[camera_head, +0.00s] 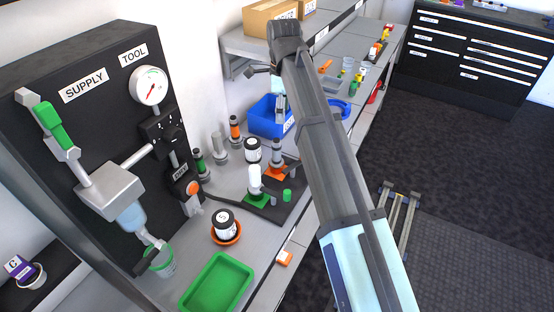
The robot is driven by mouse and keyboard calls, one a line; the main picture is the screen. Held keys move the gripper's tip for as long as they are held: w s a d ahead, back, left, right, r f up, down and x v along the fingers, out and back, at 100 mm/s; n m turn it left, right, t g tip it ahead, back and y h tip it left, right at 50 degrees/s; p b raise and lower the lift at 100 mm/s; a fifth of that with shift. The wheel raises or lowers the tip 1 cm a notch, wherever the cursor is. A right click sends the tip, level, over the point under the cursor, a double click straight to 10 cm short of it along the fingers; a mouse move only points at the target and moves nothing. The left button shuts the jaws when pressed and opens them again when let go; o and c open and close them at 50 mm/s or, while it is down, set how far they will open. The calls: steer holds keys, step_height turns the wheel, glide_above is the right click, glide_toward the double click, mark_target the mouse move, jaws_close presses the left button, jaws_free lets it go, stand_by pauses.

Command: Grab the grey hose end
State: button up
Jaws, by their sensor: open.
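A plain grey upright fitting (220,150) stands at the back of the bench, between a green-banded fitting (200,165) and an orange-banded one (235,130). It looks like the grey hose end; its detail is too small to be sure. My arm rises from the lower right and folds over at the top. My gripper (280,103) shows small and partly covered by my own arm, over the blue bin, to the right of the grey fitting and apart from it. It is open, and I see nothing held in it.
A black panel (75,125) with gauge and valve stands at left. A white bottle (254,180), black-lidded jars (225,222) and a green tray (217,284) crowd the near bench. The blue bin (262,118) sits behind. A shelf with boxes (268,16) overhangs the back.

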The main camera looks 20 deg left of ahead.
mark_target(275, 140)
steer(key=shift+m, duration=0.4)
steer(key=f+p, duration=0.1)
steer(key=f, duration=0.2)
steer(key=a+f+p, duration=0.1)
steer(key=f, duration=0.2)
steer(key=f+p, duration=0.1)
steer(key=f, duration=0.2)
steer(key=shift+s+a, duration=0.4)
steer(key=shift+w+d+f+p, duration=0.1)
steer(key=shift+f+p, duration=0.65)
steer(key=shift+f, duration=0.65)
steer(key=shift+w+d+f+p, duration=0.1)
steer(key=shift+f+p, duration=0.6)
steer(key=shift+f, duration=0.65)
jaws_close()
